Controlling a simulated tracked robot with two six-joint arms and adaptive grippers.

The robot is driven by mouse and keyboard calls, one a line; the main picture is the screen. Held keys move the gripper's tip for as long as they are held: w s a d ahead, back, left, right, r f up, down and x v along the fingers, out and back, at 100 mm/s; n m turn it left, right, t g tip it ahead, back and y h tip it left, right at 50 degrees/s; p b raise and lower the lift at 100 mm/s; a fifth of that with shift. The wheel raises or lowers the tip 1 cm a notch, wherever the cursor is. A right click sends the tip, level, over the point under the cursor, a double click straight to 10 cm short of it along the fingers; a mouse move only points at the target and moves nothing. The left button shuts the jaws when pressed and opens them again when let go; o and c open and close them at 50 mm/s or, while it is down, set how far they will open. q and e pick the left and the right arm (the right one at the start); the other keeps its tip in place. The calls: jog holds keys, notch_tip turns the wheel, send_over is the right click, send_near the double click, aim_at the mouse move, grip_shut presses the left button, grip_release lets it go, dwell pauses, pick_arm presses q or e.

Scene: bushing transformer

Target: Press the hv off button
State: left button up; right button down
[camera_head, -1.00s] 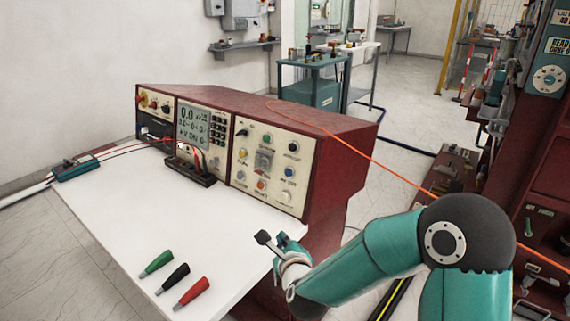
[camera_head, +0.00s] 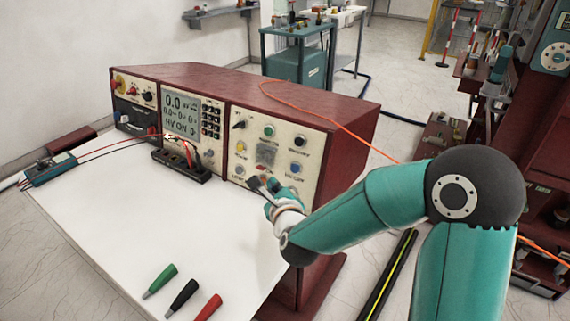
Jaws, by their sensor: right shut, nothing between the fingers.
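The dark red control console (camera_head: 345,120) stands on the white table. Its right panel (camera_head: 282,140) carries several buttons and knobs: a green button (camera_head: 269,131), a yellow button (camera_head: 241,147) and a blue button (camera_head: 296,168). Small labels are too blurred to read surely, so I cannot tell for certain which button is HV off. The display (camera_head: 181,116) reads "HV ON". My right gripper (camera_head: 262,186) is shut and empty, in front of the lower part of this panel, below and left of the blue button. It hides the lower buttons. Contact cannot be told. My left gripper is not in view.
Green, black (camera_head: 181,298) and red probe handles lie on the near part of the white table (camera_head: 130,225). A black terminal block (camera_head: 181,165) with red leads stands before the display. An orange cable (camera_head: 330,120) runs over the console. The table's middle is clear.

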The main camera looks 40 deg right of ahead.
aim_at(295, 168)
jog(key=shift+w+d+f+b, duration=0.2)
jog(key=shift+w+d+f, duration=0.3)
jog(key=shift+d, duration=0.65)
jog(key=shift+w+d+f+b, duration=0.25)
jog(key=shift+w+d, duration=0.5)
jog(key=shift+d, duration=0.4)
jog(key=shift+w+d+f+b, duration=0.25)
jog(key=shift+w+d, duration=0.35)
jog(key=shift+d, duration=0.55)
jog(key=shift+w+d+b, duration=0.1)
jog(key=shift+d+b, duration=0.3)
jog(key=shift+b, duration=0.25)
